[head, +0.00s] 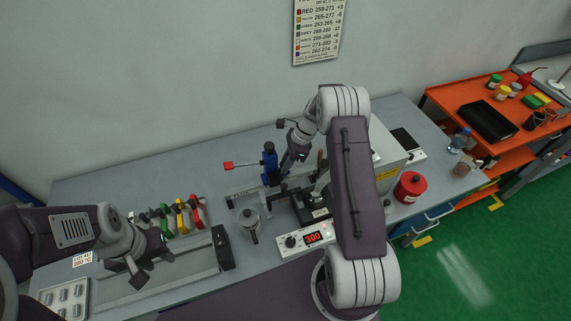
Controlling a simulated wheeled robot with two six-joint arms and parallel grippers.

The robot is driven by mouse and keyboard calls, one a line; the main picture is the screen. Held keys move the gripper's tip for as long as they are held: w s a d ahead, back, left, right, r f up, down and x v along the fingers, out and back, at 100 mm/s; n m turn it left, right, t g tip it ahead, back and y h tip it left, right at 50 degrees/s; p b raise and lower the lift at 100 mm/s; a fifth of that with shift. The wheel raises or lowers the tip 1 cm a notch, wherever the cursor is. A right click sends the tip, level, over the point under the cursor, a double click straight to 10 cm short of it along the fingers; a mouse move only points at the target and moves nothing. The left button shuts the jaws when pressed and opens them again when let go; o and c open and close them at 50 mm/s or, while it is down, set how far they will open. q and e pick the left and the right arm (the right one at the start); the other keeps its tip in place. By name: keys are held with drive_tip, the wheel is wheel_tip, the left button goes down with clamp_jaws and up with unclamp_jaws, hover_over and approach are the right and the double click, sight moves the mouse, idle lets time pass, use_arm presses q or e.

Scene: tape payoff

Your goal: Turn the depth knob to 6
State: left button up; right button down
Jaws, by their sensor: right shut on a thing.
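A hot-stamping type machine with a blue upright (269,163) and a red-tipped lever (228,165) stands at the middle of the bench. My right gripper (284,171) reaches down just right of the blue upright. It is shut on a small part there, apparently the depth knob, which the fingers mostly hide. The knob's marks and setting cannot be read. My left gripper (151,262) is open and empty over the front left of the bench, away from the machine.
A controller (304,239) with a dial shows red digits 300. Coloured clamps (181,215) and a long rail (165,285) are at left. A red can (410,187) stands right. A wall chart (320,30) hangs behind.

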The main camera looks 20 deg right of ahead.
drive_tip(key=shift+w+r+n+g, duration=0.15)
drive_tip(key=shift+n+g, duration=0.25)
drive_tip(key=shift+n, duration=0.7)
drive_tip(key=shift+w+r+n+g, duration=0.15)
drive_tip(key=shift+n+g, duration=0.25)
drive_tip(key=shift+n, duration=1)
drive_tip(key=c, duration=1.6)
unclamp_jaws()
drive_tip(key=shift+f, duration=0.1)
drive_tip(key=shift+r+b, duration=0.2)
drive_tip(key=shift+b, duration=0.25)
drive_tip(key=b+v, duration=0.1)
drive_tip(key=v, duration=0.7)
drive_tip(key=shift+w+d+r+b, duration=0.1)
drive_tip(key=shift+r+b, duration=0.25)
